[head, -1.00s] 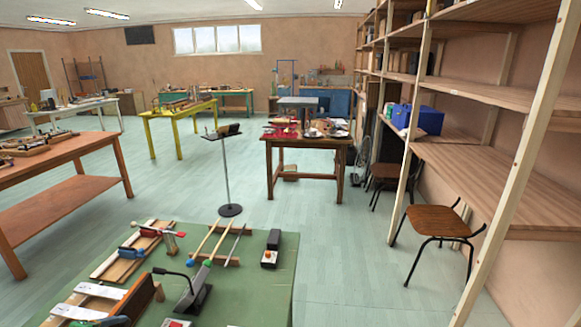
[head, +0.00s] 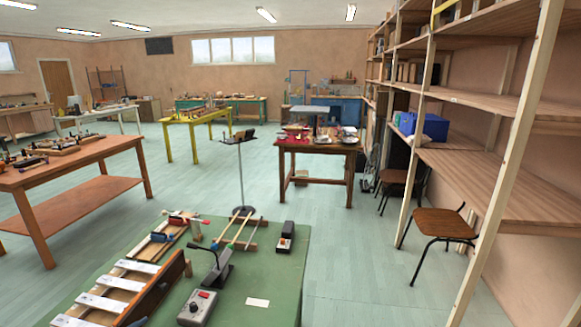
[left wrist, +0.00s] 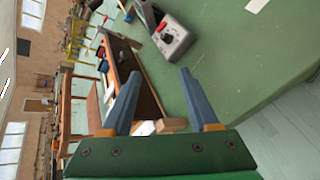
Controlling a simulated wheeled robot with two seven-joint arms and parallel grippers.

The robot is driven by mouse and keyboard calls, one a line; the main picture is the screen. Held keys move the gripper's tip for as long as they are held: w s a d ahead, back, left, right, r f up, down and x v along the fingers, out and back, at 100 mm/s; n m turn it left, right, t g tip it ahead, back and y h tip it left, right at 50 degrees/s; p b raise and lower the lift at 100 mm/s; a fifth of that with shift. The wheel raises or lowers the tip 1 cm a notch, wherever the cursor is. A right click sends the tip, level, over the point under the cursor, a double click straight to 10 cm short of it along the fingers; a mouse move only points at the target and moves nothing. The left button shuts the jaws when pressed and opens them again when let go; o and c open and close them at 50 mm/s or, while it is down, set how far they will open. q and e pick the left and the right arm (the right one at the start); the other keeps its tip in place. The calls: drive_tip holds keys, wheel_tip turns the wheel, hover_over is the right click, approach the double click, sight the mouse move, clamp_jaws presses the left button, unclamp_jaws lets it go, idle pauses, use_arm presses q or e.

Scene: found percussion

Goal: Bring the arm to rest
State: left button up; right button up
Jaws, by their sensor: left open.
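My left gripper (left wrist: 160,76) shows in the left wrist view as two blue-grey fingers on a green base. The fingers are spread apart with nothing between them. Beyond them lies the green tabletop (left wrist: 225,80), with a grey box with a red switch (left wrist: 172,40) and a wooden bar instrument (left wrist: 140,85) near the fingertips. In the head view I cannot clearly make out the left gripper. My right gripper is in neither view.
The green table (head: 285,265) in the head view carries a xylophone-like instrument (head: 125,285), a dark stand with a bent arm (head: 218,268), a grey box (head: 197,308) and a white card (head: 257,302). Wooden shelving (head: 480,150) and a chair (head: 445,222) stand at right.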

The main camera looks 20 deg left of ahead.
use_arm(q)
drive_tip(key=s+d+f+m+g+h, duration=0.1)
drive_tip(key=s+d+f+m+g, duration=0.2)
drive_tip(key=d+m, duration=0.75)
drive_tip(key=s+d+f+m+g+h, duration=0.15)
drive_tip(key=s+d+m, duration=0.25)
drive_tip(key=d+m, duration=0.65)
drive_tip(key=s+d+f+m+g+h, duration=0.1)
drive_tip(key=s+d+m+g, duration=0.3)
drive_tip(key=d+m, duration=0.7)
wheel_tip(320, 180, down, 17)
drive_tip(key=s, duration=0.3)
drive_tip(key=s+a+f+g, duration=0.2)
drive_tip(key=s+f, duration=0.7)
drive_tip(key=s, duration=0.2)
drive_tip(key=shift+n, duration=0.3)
